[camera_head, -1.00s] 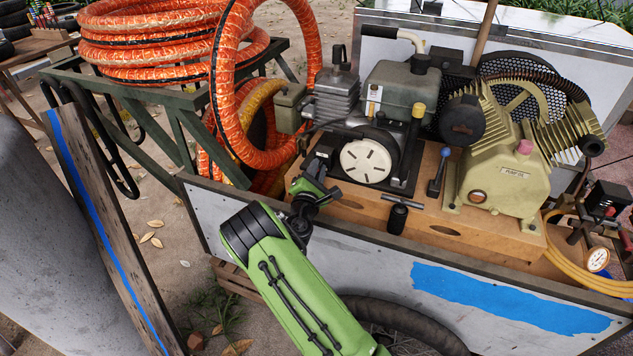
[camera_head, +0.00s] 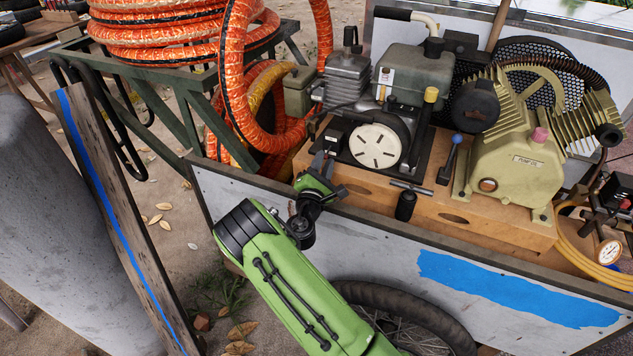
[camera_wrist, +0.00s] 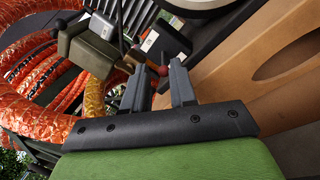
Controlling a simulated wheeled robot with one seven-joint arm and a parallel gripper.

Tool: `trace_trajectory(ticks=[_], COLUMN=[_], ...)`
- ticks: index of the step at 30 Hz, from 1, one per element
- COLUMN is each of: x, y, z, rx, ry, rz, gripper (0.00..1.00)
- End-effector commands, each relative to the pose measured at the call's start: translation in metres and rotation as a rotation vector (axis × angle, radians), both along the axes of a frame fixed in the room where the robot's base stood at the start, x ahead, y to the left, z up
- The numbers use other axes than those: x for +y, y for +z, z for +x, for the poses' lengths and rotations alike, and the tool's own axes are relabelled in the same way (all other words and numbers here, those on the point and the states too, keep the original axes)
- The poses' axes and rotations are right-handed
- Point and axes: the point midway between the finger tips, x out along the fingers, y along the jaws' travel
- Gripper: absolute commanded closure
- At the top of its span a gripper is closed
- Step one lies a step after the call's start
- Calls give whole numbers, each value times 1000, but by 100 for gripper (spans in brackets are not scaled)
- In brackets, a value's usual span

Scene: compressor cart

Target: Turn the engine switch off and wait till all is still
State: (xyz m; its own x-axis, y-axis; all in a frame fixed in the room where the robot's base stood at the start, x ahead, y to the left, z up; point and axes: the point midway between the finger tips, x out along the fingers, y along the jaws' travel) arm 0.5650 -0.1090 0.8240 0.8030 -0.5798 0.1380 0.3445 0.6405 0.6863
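The engine (camera_head: 377,146) sits on the cart's wooden deck, with a pale round starter cover. A small black switch box (camera_head: 334,137) with a white label is at its left front; it also shows in the wrist view (camera_wrist: 168,43). A small red tip (camera_wrist: 163,71) shows beside the box in the wrist view, between my fingertips in the picture. My gripper (camera_head: 325,165) is just in front of the box, over the cart's near wall. In the wrist view its two fingers (camera_wrist: 158,88) stand apart, with nothing clearly held. Contact and the switch's position cannot be told.
A tan pump (camera_head: 515,165) stands right of the engine. Orange hoses (camera_head: 238,90) hang close at the left. The cart's near wall (camera_head: 380,255) runs below my gripper.

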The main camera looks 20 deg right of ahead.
Motion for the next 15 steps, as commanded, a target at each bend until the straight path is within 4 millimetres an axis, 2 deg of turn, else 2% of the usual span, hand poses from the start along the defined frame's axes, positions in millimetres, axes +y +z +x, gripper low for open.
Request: trace_trajectory(ticks=[3, 9, 15], x=[23, 54, 71], y=[-6, -12, -16], z=[-27, -72, -97], rx=[11, 8, 2], ry=[8, 8, 3], rz=[-6, -8, -3], gripper=[75, 75, 75])
